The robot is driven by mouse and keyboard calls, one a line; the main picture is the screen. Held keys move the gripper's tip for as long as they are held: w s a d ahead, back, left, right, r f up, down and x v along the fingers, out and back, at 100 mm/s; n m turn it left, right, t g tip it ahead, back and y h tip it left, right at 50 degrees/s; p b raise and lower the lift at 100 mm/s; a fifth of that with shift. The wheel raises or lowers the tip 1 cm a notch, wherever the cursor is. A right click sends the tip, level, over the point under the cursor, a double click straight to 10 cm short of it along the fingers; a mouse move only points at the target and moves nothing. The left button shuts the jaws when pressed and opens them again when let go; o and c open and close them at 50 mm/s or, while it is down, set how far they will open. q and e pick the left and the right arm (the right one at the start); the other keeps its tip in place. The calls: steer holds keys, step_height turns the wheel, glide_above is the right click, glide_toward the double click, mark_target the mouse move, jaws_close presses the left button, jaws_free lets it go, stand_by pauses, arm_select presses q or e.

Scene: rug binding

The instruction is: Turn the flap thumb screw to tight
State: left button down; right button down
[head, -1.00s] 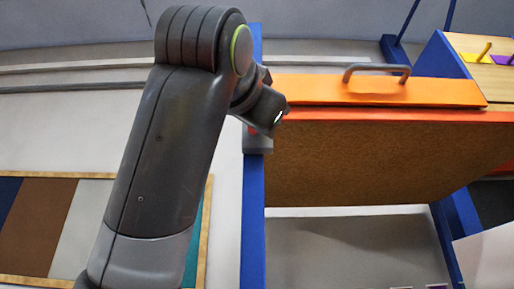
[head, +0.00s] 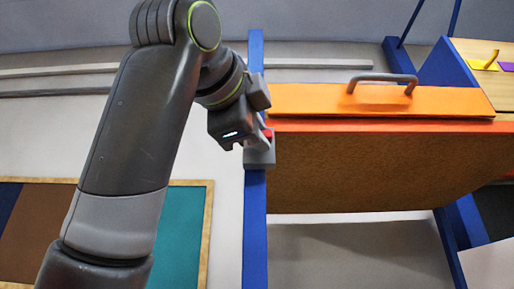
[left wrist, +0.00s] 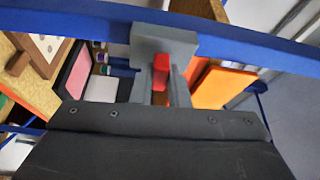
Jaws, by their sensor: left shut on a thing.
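The flap thumb screw shows as a small red piece at a grey block (head: 260,156) on the blue upright post. In the left wrist view the red thumb screw (left wrist: 161,72) sits between my fingers, in front of the grey block (left wrist: 163,44). My left gripper (head: 263,140) is shut on the thumb screw; its fingers also show in the left wrist view (left wrist: 160,88). Fingers and wrist hide much of the screw, so its exact angle is unclear. The orange flap (head: 320,101) with a grey handle lies right of the post. My right gripper is not in view.
The blue post (head: 256,220) stands right beside my left gripper. A brown panel (head: 370,172) hangs below the orange edge. A wood-framed board with coloured stripes (head: 185,240) is at lower left. A wooden top with yellow and purple pieces (head: 485,66) is at upper right.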

arm_select(q)
steer(key=shift+m, duration=0.4)
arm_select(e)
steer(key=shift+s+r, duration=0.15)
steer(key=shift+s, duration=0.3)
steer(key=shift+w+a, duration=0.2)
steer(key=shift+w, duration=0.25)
arm_select(q)
steer(key=c, duration=1.4)
jaws_free()
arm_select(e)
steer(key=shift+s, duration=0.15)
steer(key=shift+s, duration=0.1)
